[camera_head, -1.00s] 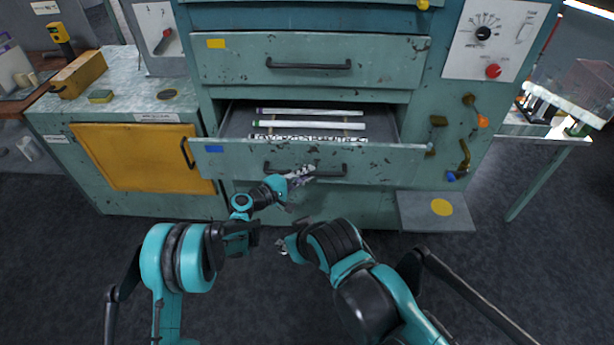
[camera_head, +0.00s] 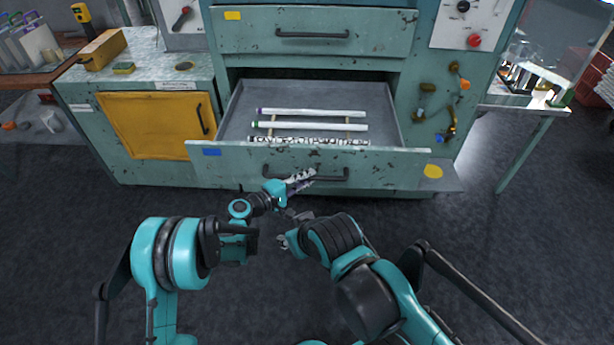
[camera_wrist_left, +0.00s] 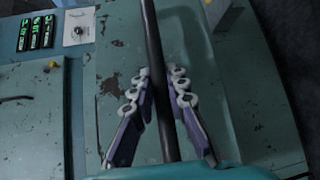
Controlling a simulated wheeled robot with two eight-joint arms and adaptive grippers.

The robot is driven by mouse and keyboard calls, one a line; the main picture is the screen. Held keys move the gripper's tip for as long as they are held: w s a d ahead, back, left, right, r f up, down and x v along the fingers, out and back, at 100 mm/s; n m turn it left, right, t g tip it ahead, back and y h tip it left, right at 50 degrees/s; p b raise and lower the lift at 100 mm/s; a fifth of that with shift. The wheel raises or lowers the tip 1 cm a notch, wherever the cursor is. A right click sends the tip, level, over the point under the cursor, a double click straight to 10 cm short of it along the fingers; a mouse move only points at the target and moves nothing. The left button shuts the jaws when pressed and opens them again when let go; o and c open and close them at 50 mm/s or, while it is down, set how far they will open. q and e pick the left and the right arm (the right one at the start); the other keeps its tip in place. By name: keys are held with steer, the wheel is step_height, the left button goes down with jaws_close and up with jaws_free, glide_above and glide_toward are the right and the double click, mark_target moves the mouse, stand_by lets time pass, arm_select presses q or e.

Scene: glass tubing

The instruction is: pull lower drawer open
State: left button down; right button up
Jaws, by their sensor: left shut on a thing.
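The lower drawer (camera_head: 400,162), green with a blue label, stands well open below the shut upper drawer (camera_head: 385,32). Its dark bar handle (camera_head: 335,175) runs along its front.
A yellow cabinet door (camera_head: 140,125) is at left. Valves (camera_head: 452,125) and a red knob (camera_head: 474,41) are at right. A side table (camera_head: 540,108) stands further right. Dark floor lies clear in front.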

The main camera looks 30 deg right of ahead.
arm_select(q)
steer(key=shift+s+a, duration=0.2)
steer(key=shift+s, duration=0.1)
steer(key=c, duration=1.5)
jaws_free()
steer(key=v, duration=1.2)
